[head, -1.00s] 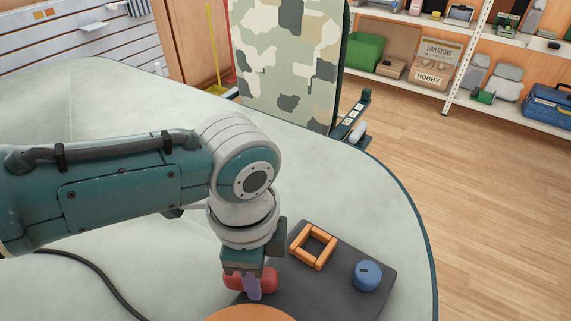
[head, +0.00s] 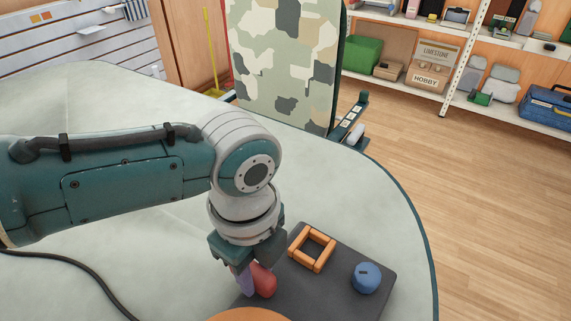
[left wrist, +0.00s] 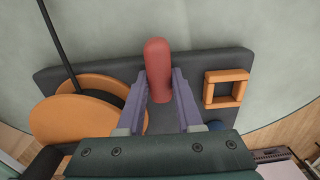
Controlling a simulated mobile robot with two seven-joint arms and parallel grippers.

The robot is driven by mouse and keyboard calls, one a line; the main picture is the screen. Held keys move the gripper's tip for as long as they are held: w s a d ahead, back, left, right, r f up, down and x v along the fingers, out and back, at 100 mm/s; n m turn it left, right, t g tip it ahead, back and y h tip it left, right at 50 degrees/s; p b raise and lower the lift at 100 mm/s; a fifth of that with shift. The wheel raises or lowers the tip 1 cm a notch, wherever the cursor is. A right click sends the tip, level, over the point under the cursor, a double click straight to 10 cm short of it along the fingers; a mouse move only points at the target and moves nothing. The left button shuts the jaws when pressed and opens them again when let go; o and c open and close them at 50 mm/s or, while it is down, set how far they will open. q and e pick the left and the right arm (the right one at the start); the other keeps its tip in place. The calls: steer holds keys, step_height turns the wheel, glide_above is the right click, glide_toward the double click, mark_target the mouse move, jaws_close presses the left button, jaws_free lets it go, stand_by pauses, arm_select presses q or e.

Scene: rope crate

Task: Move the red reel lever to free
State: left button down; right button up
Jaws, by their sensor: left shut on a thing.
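The red reel lever (head: 264,281) is a rounded red handle beside the orange reel (head: 250,314), which is cut off at the bottom of the head view. My left gripper (head: 253,277) is shut on the lever, with its purple fingers pointing down. In the left wrist view the lever (left wrist: 158,60) lies between the two fingers (left wrist: 159,85), its rounded end reaching past their tips. The reel's orange discs (left wrist: 75,130) are left of it there. No marking for the free position can be made out. My right gripper is not in view.
The dark base plate (head: 345,300) also carries an orange square frame (head: 303,264) and a blue knob (head: 366,277), both right of my gripper. A black cable (head: 95,274) lies on the pale table (head: 385,200). A camouflage-patterned panel (head: 285,60) stands behind.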

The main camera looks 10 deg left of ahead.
mark_target(256, 271)
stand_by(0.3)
arm_select(q)
steer(key=c, duration=0.6)
jaws_free()
steer(key=shift+o, duration=0.2)
steer(key=shift+r, duration=0.15)
step_height(256, 271, up, 8)
steer(key=p, duration=0.3)
steer(key=shift+r, duration=0.25)
steer(key=shift+r+p, duration=0.35)
steer(key=shift+r, duration=0.25)
